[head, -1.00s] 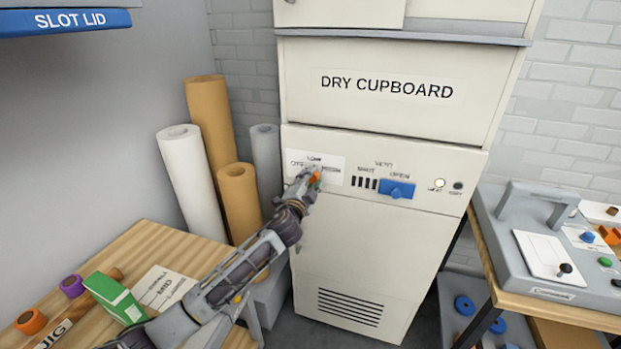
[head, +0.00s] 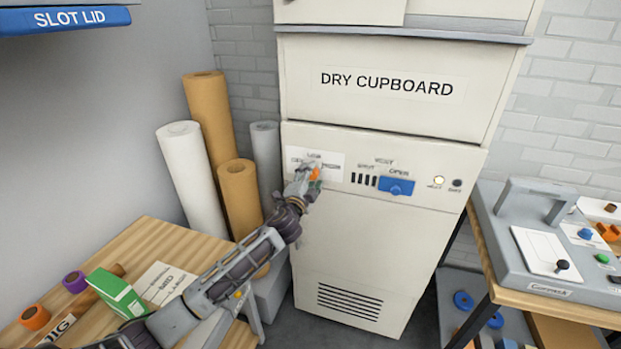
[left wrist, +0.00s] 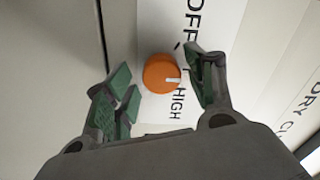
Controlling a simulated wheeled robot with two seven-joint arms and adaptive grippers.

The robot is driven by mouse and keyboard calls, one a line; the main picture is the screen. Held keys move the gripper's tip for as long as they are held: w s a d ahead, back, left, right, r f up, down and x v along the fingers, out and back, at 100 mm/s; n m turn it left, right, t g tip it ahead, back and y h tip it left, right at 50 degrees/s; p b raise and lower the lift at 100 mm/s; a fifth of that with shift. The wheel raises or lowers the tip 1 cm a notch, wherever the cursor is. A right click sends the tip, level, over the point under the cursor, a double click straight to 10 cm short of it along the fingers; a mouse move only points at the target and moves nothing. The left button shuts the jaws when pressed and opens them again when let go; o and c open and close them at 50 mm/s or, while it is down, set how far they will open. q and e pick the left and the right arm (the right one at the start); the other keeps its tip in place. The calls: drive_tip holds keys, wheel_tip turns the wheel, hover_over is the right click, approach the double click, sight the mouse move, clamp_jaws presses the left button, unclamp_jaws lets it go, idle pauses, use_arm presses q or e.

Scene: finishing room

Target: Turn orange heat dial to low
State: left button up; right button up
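The orange heat dial (head: 315,174) is on the white label at the left of the dry cupboard's control panel. In the left wrist view the dial (left wrist: 160,74) shows whole, with a white pointer mark at its right edge, just above the printed word HIGH. OFF is printed farther up; LOW reads above the dial in the head view. My left gripper (head: 308,176) is at the panel. In its wrist view the gripper (left wrist: 163,88) is open, green-padded fingers on either side of the dial, with visible gaps. My right gripper is in neither view.
A blue vent slider (head: 397,187) sits right of the dial on the same panel. Paper rolls (head: 238,200) stand left of the cupboard (head: 350,250). A wooden bench (head: 180,240) is at the lower left, and a table with a grey device (head: 520,240) is at the right.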

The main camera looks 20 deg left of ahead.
use_arm(q)
drive_tip(key=s, duration=1.2)
drive_tip(key=shift+a, duration=0.15)
idle(0.8)
drive_tip(key=shift+f, duration=0.1)
drive_tip(key=shift+f, duration=0.1)
idle(0.3)
